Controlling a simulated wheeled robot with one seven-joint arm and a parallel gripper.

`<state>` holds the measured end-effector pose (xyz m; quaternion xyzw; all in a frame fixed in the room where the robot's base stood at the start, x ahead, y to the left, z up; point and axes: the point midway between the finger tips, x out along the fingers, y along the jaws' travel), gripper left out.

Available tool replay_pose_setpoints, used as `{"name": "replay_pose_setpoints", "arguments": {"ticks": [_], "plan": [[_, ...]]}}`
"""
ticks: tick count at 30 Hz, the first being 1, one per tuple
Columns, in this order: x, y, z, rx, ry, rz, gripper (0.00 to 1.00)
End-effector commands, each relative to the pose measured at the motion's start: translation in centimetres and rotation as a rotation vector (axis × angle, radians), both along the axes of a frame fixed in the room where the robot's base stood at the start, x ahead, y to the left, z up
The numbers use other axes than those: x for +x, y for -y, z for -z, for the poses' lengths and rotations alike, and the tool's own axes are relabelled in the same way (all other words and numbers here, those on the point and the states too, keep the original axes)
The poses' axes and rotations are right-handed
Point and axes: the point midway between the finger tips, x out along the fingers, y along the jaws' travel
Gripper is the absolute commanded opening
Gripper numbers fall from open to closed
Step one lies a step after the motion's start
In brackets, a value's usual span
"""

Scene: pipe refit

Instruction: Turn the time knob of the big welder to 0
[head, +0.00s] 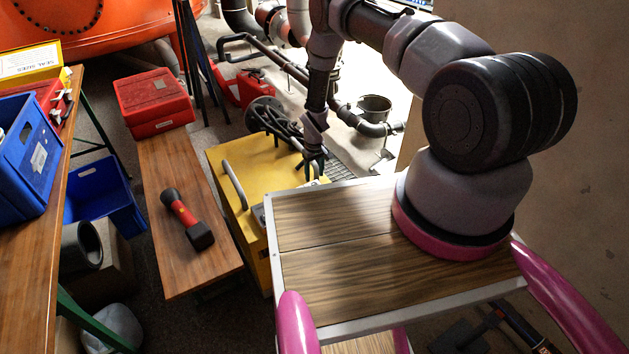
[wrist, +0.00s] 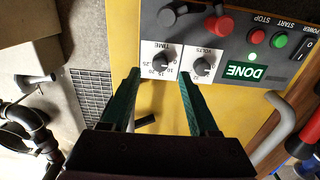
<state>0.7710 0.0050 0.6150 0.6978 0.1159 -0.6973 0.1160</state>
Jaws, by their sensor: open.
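The big welder (head: 228,160) is a yellow box with a handle, beyond my wooden deck in the head view. In the wrist view its grey panel (wrist: 222,38) appears upside down. The time knob (wrist: 168,57) is a small dark knob on a white dial; its pointer setting is too small to tell. The volts knob (wrist: 203,66) is right of it. A green display (wrist: 245,71) reads DONE. My gripper (wrist: 158,75) is open and empty, its fingertips apart, below the time dial in the picture and to either side of it. My gripper (head: 312,165) is over the welder in the head view.
Red stop (wrist: 257,36) and green start (wrist: 277,41) buttons and a black power switch (wrist: 304,44) are on the panel. A handle (wrist: 272,122) stands at the right. A bench (head: 160,190) with a red-black tool (head: 187,218) is left of the welder.

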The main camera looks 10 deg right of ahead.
Motion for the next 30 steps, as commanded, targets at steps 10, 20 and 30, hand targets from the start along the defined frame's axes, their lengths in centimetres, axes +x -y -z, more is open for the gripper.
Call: {"name": "replay_pose_setpoints", "arguments": {"ticks": [10,20,30], "plan": [[0.0,0.0,-5.8,0.000,0.000,0.000,0.60],[0.0,0.0,-6.4,0.000,0.000,0.000,0.60],[0.7,0.1,-8.0,0.002,0.011,0.010,0.60]]}}
